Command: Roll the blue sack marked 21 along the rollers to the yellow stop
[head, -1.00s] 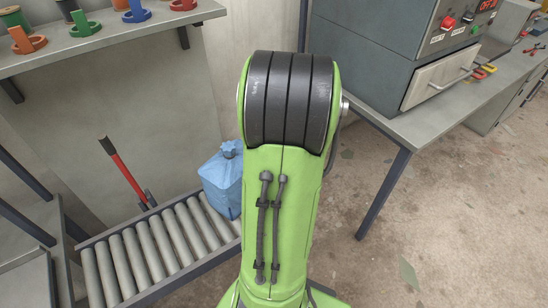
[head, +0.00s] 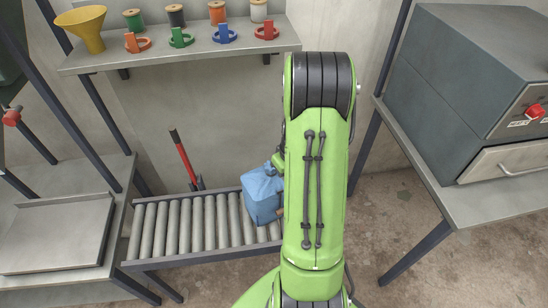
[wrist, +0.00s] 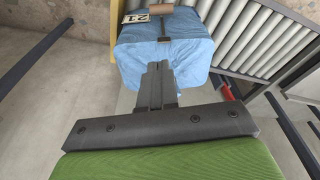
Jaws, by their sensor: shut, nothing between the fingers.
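The blue sack (head: 262,194) sits on the rollers (head: 190,226), near their right end in the head view. In the wrist view the sack (wrist: 175,48) fills the top middle and carries a pale tag (wrist: 135,17) with dark digits, seen upside down. My gripper (wrist: 157,72) is shut and empty, its fingers pointing at the sack's near side. I cannot tell whether they touch it. A yellow upright piece (wrist: 116,45), which looks like the stop, stands close along the sack's left side in the wrist view. My arm hides the rollers' right end in the head view.
A red-handled tool (head: 183,157) stands behind the rollers. A shelf (head: 180,56) with spools and a yellow funnel (head: 85,27) hangs above. A bench with a flat tray (head: 58,235) is at left. A bench with a grey oven-like box (head: 470,80) is at right.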

